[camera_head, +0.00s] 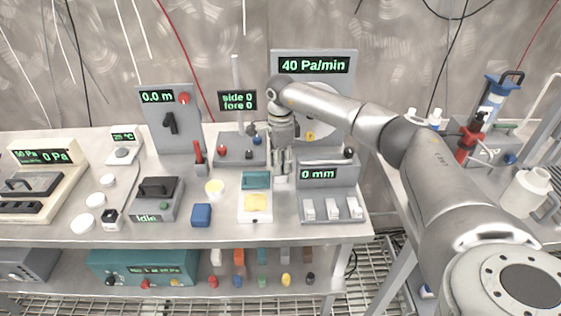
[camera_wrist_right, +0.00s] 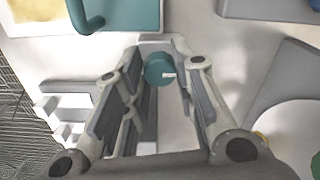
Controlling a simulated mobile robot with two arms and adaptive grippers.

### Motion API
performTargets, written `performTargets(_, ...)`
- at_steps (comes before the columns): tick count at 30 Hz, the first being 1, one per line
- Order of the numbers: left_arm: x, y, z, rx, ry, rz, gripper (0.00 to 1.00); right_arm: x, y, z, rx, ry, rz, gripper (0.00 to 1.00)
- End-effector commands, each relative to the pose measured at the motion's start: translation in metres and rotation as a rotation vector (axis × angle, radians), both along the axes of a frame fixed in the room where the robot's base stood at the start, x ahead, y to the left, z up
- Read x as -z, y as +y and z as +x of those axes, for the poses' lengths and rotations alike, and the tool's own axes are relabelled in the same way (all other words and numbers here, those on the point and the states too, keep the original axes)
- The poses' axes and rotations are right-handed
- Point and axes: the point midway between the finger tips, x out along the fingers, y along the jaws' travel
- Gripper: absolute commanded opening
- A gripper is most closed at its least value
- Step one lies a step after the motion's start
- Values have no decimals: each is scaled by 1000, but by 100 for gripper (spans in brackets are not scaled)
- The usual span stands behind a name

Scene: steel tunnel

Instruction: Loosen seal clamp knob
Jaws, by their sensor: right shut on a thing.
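The teal round knob with a white mark shows between the fingers of my right gripper in the right wrist view (camera_wrist_right: 158,69). My right gripper (camera_head: 281,176) points down at the table behind and right of the teal block and is shut on the knob (camera_wrist_right: 171,75). In the head view the fingers hide the knob. The teal clamp block (camera_head: 256,180) stands on a white plate (camera_head: 254,217) with a yellow patch, and part of it shows at the top of the right wrist view (camera_wrist_right: 128,14). My left gripper is not in view.
A grey box reading 0 mm (camera_head: 328,174) with white switches stands close on the right. A panel reading 40 Pa/min (camera_head: 313,65) stands behind my right wrist.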

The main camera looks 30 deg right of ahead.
Motion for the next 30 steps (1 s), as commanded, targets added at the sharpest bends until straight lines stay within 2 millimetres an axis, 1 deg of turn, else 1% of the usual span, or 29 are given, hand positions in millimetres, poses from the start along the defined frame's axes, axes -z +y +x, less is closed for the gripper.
performTargets(4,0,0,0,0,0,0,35,-2,-1,1,3,-4,-1,1)
performTargets(5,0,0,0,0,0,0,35,-2,-1,1,3,-4,-1,29)
performTargets(9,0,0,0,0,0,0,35,-1,-1,1,3,-3,-1,47)
performTargets(17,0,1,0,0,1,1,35,0,0,0,2,-1,0,48)
performTargets(20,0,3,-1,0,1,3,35,-4,0,1,2,-2,-1,48)
performTargets(23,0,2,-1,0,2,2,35,-14,-1,1,1,-4,-1,48)
performTargets(25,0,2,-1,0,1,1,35,-26,-1,1,1,-5,-1,48)
performTargets(30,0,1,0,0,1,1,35,-64,-1,1,2,-5,0,48)
